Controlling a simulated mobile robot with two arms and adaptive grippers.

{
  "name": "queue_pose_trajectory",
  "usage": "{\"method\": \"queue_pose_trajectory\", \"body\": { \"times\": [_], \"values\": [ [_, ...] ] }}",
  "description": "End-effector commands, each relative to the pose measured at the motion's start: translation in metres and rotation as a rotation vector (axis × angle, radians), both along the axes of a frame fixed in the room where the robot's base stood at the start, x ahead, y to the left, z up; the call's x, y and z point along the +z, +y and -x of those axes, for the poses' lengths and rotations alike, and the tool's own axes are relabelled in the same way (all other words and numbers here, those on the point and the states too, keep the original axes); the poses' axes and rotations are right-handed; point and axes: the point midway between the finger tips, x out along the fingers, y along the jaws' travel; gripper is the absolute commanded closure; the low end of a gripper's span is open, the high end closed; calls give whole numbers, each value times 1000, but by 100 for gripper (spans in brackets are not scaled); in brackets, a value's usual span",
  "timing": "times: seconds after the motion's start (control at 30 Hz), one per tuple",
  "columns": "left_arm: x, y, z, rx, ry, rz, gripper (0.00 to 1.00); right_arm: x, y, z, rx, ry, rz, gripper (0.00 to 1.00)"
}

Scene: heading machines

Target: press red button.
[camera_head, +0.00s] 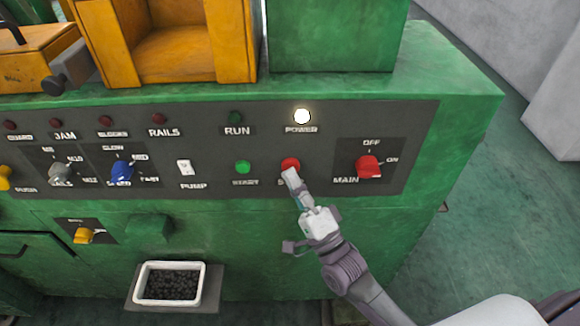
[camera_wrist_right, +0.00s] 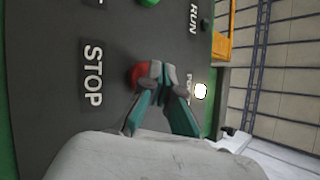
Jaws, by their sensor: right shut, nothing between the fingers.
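The red button (camera_head: 290,163) is on the dark control panel (camera_head: 330,140), between the green START button (camera_head: 243,167) and the red MAIN switch (camera_head: 368,167). My right gripper (camera_head: 290,175) is shut and empty, with its fingertips at the lower edge of the red button and over part of its label. In the right wrist view the fingertips (camera_wrist_right: 160,74) overlap the red button (camera_wrist_right: 137,76), whose label reads STOP. I cannot tell whether the button is pushed in. My left gripper is not in view.
The POWER lamp (camera_head: 302,116) is lit white, and the RUN lamp (camera_head: 235,117) looks dark. A white PUMP switch (camera_head: 184,167) and blue knob (camera_head: 122,171) are further left. A white bin (camera_head: 203,285) of dark pieces stands below. Yellow machine parts (camera_head: 170,50) rise behind the panel.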

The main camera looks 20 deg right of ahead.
Motion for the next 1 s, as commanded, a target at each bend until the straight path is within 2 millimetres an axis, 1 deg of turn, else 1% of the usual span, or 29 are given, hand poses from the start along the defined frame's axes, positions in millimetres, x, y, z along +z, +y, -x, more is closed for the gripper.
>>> {"method": "queue_pose_trajectory", "body": {
  "times": [0.07,0.6,0.73,1.0],
  "values": [
    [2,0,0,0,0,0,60,0,1,4,0,1,-1,100],
    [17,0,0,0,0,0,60,0,15,53,1,2,-1,100],
    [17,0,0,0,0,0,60,0,16,57,0,1,0,100],
    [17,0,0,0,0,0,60,0,17,58,0,0,0,100]
  ]
}}
